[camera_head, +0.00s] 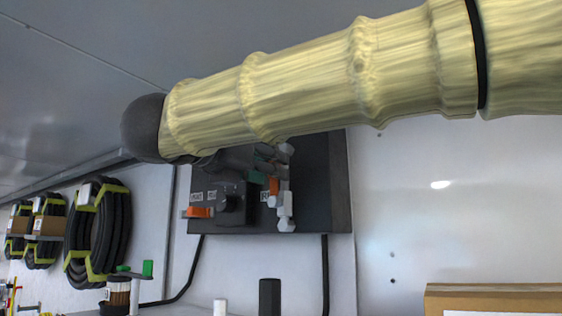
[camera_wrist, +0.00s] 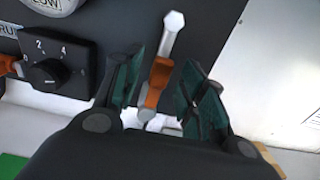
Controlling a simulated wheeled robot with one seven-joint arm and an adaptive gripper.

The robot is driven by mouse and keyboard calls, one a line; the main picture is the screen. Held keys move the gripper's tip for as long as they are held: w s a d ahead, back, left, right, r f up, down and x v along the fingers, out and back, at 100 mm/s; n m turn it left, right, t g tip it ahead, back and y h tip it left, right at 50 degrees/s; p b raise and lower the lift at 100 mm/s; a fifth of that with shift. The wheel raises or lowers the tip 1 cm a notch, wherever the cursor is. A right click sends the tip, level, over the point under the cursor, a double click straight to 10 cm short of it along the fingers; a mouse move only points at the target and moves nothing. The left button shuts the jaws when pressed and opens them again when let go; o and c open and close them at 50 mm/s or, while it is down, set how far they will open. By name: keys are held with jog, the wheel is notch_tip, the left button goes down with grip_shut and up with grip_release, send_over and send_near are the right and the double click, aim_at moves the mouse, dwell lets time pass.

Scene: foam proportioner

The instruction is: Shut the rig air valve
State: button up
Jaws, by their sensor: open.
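An orange valve handle (camera_wrist: 157,84) on a white pipe fitting (camera_wrist: 172,30) stands in the middle of the wrist view. It runs roughly along the line of the pipe. My gripper (camera_wrist: 163,76) is open, with one green-padded finger on each side of the handle and a visible gap on both sides. In the head view the same orange handle (camera_head: 274,185) is at the panel's right part, beside a partly hidden label starting with R. My gripper (camera_head: 264,163) is there just above it, partly hidden by my arm.
The dark panel (camera_head: 325,190) also carries a numbered black knob (camera_wrist: 50,70) and a second orange handle (camera_head: 199,212) at its left. Coiled black hoses (camera_head: 100,232) hang at the left. A cardboard box (camera_head: 490,299) is at lower right.

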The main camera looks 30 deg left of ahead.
jog(key=shift+w+d+p, duration=0.25)
jog(key=shift+w+p, duration=0.3)
jog(key=shift+w, duration=0.75)
jog(key=shift+s, duration=0.1)
jog(key=shift+c, duration=0.5)
grip_shut()
